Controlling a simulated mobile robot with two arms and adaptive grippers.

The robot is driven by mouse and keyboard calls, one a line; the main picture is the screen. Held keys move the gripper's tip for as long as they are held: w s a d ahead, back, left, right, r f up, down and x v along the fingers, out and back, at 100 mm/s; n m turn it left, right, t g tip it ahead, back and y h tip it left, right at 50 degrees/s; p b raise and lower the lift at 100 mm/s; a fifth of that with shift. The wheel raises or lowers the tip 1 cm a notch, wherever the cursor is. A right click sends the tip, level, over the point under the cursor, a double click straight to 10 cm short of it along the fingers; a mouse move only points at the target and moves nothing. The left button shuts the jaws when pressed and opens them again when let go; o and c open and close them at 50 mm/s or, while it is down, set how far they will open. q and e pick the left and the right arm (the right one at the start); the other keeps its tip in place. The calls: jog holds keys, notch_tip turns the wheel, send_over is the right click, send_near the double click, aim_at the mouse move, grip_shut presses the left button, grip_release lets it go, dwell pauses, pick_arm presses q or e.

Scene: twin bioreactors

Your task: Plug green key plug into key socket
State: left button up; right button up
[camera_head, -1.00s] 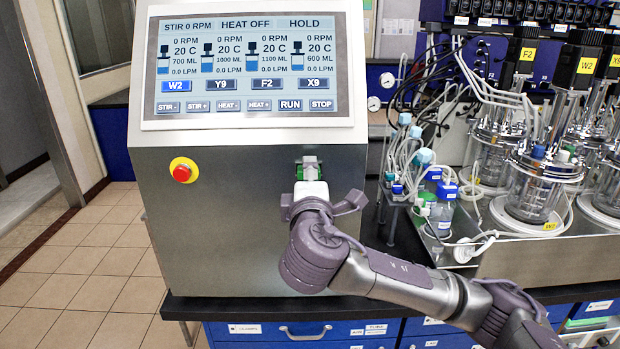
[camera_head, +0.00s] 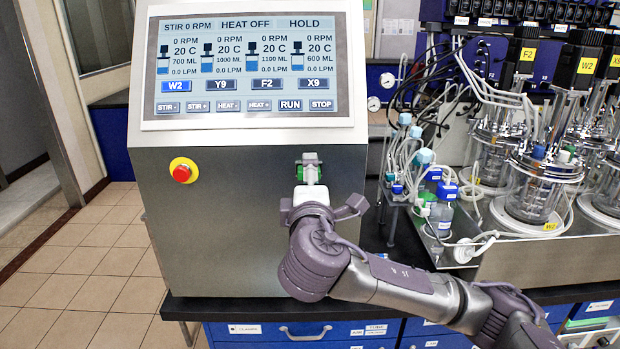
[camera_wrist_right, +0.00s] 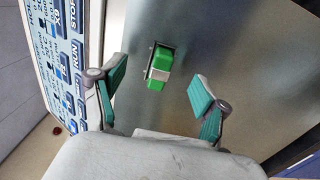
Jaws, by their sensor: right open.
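The green key plug (camera_wrist_right: 158,68) sits at a dark plate, the key socket (camera_wrist_right: 151,47), on the metal panel in the right wrist view. A pale band crosses the plug's side. I cannot tell how deep it sits. In the head view the green plug (camera_head: 299,173) is mostly hidden behind my right gripper (camera_head: 312,185). My right gripper (camera_wrist_right: 158,88) is open, its two green-padded fingers standing apart on either side of the plug, with clear gaps and touching nothing. My left gripper is not in view.
The control cabinet has a screen (camera_head: 246,67) above and a red stop button (camera_head: 182,171) left of the socket. Bottles with tubing (camera_head: 440,207) and glass reactors (camera_head: 537,187) stand close on the right. The panel around the socket is clear.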

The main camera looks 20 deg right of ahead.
jog(key=v, duration=1.1)
jog(key=s+f+m+g+y, duration=0.2)
jog(key=f+m+g, duration=0.15)
jog(key=f, duration=0.75)
jog(key=s+f+m+g+y, duration=0.2)
jog(key=s+f+g, duration=0.15)
jog(key=f, duration=0.65)
jog(key=s+d+f+m+g+y, duration=0.1)
jog(key=s+d+f+m+g, duration=0.25)
jog(key=s+f, duration=0.55)
jog(key=s+d+f+m+g, duration=0.3)
jog(key=s+f+m, duration=0.1)
jog(key=s+f, duration=0.45)
notch_tip(320, 180, down, 26)
jog(key=s+g, duration=0.1)
jog(key=g, duration=0.1)
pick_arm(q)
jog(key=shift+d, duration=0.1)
pick_arm(e)
jog(key=s+d+f, duration=0.2)
jog(key=s+f, duration=1.4)
jog(key=s, duration=0.1)
jog(key=shift+d+n+g, duration=0.3)
jog(key=shift+d+g, duration=0.05)
jog(key=shift+d, duration=0.05)
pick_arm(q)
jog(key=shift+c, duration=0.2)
